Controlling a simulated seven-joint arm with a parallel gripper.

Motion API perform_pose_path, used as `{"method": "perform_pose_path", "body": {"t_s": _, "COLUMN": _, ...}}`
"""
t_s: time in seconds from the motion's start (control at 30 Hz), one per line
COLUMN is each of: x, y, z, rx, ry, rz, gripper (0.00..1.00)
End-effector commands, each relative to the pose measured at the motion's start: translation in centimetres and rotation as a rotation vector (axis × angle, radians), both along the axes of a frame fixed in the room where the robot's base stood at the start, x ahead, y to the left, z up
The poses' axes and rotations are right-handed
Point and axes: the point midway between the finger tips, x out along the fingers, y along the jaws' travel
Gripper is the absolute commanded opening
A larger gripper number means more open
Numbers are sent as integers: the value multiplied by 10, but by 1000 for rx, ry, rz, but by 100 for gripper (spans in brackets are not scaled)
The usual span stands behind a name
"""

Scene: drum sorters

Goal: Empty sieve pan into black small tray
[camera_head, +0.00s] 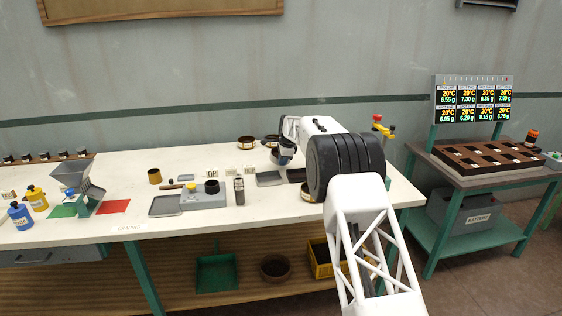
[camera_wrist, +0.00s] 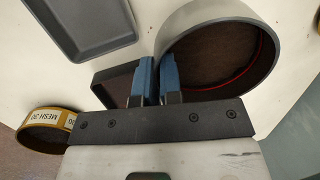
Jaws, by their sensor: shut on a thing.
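The sieve pan (camera_wrist: 196,28) is a round grey metal pan with dark brown material inside and a red line round its inner wall. My gripper (camera_wrist: 157,70), with blue fingertips, is shut on the pan's wall at its left side in the wrist view. The black small tray (camera_wrist: 114,84) lies just left of and partly behind the fingers. In the head view the pan (camera_head: 285,150) is small beneath my wrist, and the black tray (camera_head: 297,175) is partly hidden by my arm. Whether the tray holds anything is unclear.
A grey tray (camera_wrist: 88,25) lies beside the black tray. A brass sieve marked MESH 30 (camera_wrist: 40,130) stands near the table edge. More brass sieves (camera_head: 246,142) stand behind the pan.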

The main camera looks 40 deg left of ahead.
Motion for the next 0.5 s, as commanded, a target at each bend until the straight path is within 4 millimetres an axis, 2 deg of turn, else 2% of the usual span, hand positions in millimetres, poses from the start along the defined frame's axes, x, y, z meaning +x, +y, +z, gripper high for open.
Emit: {"method": "perform_pose_path", "body": {"t_s": 0.5, "x": -4, "y": -28, "z": 4, "rx": 265, "ry": -41, "rz": -2, "gripper": 0}}
